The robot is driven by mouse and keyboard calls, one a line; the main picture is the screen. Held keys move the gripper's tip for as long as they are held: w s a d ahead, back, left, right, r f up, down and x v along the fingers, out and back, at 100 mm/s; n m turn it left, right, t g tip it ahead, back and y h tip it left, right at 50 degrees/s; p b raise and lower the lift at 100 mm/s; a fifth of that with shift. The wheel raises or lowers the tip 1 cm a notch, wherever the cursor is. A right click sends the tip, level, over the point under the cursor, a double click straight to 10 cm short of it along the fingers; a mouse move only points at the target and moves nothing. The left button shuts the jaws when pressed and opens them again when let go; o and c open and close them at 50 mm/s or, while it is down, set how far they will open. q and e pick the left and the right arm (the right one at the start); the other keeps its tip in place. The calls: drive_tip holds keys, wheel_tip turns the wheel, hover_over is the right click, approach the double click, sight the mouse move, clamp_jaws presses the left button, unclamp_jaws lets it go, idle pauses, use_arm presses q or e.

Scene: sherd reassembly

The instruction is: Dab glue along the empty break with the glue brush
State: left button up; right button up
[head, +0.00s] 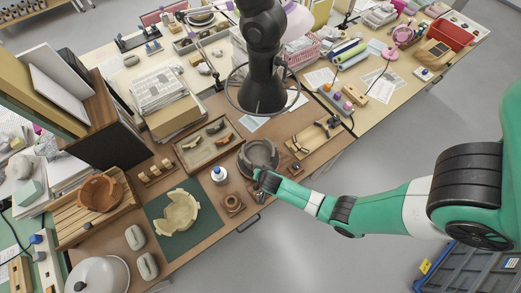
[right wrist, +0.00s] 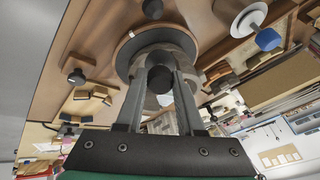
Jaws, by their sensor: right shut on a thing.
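My right gripper (head: 261,176) is at the near edge of a grey open vessel (head: 258,152) on a round stand. In the right wrist view, its fingers (right wrist: 160,84) are shut on a dark, round-ended handle (right wrist: 160,78), seen end-on. This looks like the glue brush; its bristles are hidden. The grey vessel (right wrist: 179,46) is just beyond the fingertips; I cannot tell whether the brush touches it. A cream bowl (head: 174,212) with a jagged broken rim lies on a green mat (head: 200,238). My left gripper is not in view.
A white bottle with a blue cap (head: 219,175) and a small brown ring-shaped holder (head: 232,204) stand left of my right gripper. A sherd tray (head: 184,166) lies behind them. A terracotta bowl (head: 98,194) sits at the left.

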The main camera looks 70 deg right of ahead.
drive_tip(key=shift+s+d+r, duration=0.15)
drive_tip(key=shift+s+d, duration=0.05)
drive_tip(key=shift+s, duration=0.4)
drive_tip(key=shift+s+d+p, duration=0.75)
drive_tip(key=shift+s+d, duration=0.95)
drive_tip(key=shift+d, duration=0.1)
wheel_tip(320, 180, up, 8)
drive_tip(key=s+a+p, duration=0.1)
drive_tip(key=p, duration=0.7)
drive_tip(key=shift+s+a, duration=0.15)
drive_tip(key=shift+a, duration=0.05)
drive_tip(key=shift+r, duration=0.15)
drive_tip(key=shift+s, duration=0.1)
